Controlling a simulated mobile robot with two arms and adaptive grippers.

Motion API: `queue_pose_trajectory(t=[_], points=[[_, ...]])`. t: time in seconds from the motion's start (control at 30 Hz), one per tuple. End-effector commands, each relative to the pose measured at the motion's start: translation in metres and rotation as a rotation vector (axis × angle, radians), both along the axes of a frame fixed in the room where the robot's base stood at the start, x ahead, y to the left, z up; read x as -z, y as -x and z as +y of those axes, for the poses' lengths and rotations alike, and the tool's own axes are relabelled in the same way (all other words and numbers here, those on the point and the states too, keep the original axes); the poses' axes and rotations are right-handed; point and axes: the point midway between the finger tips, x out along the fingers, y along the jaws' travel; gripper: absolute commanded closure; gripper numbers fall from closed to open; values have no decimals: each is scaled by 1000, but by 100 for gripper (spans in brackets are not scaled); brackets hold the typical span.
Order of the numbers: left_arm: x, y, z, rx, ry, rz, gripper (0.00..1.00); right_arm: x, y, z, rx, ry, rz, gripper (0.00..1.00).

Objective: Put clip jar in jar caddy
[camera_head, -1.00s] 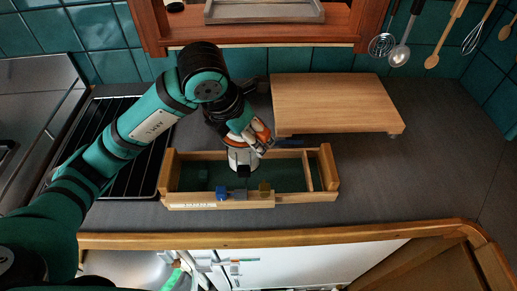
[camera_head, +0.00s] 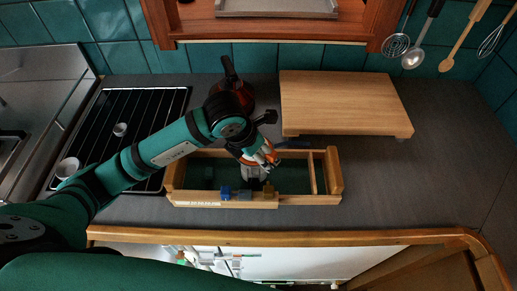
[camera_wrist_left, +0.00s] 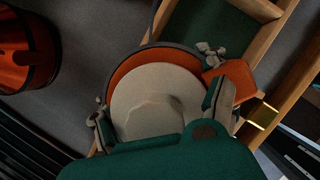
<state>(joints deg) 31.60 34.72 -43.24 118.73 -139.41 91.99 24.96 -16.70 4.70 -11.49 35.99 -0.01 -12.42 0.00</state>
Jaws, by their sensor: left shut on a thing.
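The jar caddy (camera_head: 335,181) is a wooden box with a green floor and a divider near its right end, on the grey counter in the head view. My left gripper (camera_head: 258,166) is over the caddy's middle, left of the divider, shut on the clip jar (camera_head: 252,173). In the left wrist view the clip jar (camera_wrist_left: 150,100) shows a pale round lid with an orange ring, between the fingers of the left gripper (camera_wrist_left: 165,112). The jar appears within the caddy's walls; whether its base touches the floor is hidden. My right gripper is not in view.
A wooden board (camera_head: 345,100) stands behind the caddy. A reddish kettle-like vessel (camera_head: 245,92) is partly behind my left arm. Two small cups (camera_head: 120,129) (camera_head: 67,168) are on the black rack (camera_head: 150,110) at left. Small blocks (camera_head: 226,191) show at the caddy's front wall. Counter right is clear.

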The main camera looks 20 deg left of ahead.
Motion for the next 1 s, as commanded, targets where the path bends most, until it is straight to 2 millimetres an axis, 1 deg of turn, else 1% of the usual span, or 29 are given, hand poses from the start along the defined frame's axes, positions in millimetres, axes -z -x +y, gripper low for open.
queue_pose_trajectory(t=[0.13,0.3,0.33,0.5,0.73,0.83,0.87,0.97,1.0], points=[[-1,-1,0,0,1,-4,73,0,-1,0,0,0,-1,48],[2,-1,0,0,1,-4,73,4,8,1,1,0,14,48],[2,0,0,0,0,-1,23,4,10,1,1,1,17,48],[2,0,0,0,0,-1,1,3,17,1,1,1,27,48],[2,0,0,0,0,-1,0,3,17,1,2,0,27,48],[-2,0,0,0,0,-1,0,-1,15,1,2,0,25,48],[-3,0,0,0,1,-3,0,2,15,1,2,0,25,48],[-14,3,3,-1,1,-6,0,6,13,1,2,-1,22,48],[-20,6,4,0,1,-6,0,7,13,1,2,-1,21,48]])
